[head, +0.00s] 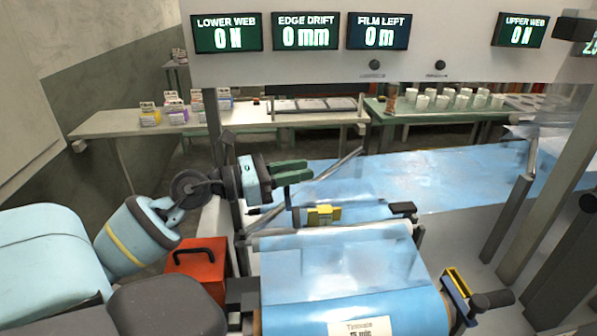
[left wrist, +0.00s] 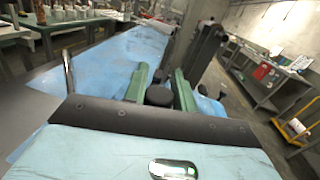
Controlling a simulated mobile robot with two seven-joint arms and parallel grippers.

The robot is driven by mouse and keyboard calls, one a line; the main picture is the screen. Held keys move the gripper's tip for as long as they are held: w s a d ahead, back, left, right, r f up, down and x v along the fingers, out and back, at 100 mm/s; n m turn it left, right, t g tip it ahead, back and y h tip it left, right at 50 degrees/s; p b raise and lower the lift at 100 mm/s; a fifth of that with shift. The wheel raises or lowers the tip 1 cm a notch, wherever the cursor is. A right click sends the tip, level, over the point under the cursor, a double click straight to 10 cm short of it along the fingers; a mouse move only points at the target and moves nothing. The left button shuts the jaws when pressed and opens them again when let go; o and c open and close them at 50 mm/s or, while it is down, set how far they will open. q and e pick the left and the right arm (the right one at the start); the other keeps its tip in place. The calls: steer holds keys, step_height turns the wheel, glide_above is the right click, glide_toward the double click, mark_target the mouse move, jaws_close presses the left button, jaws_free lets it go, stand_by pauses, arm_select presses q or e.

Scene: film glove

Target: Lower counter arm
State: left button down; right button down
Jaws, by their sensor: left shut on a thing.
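My left gripper (head: 292,172) has its green fingers over the near left edge of the blue film. In the left wrist view my fingers (left wrist: 160,92) are closed about a round black knob (left wrist: 158,95). A slim grey bar (head: 342,164), which looks like the counter arm, slants up to the right from beside the fingertips. The bar also shows in the left wrist view (left wrist: 68,72). The joint between knob and bar is hidden. My right gripper is not in view.
A blue film roll (head: 400,305) with a label lies in front, and a yellow block (head: 324,214) sits behind it. A red box (head: 197,272) stands below my left arm. Displays (head: 304,32) hang above, with LOWER WEB reading 0 N. Grey posts (head: 557,165) stand right.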

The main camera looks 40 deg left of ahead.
arm_select(q)
steer(key=shift+s+d+f+m+b, duration=0.25)
steer(key=shift+m+b, duration=0.15)
steer(key=shift+m, duration=0.2)
steer(key=c, duration=1.1)
jaws_free()
steer(key=shift+w, duration=0.1)
steer(key=shift+c, duration=0.2)
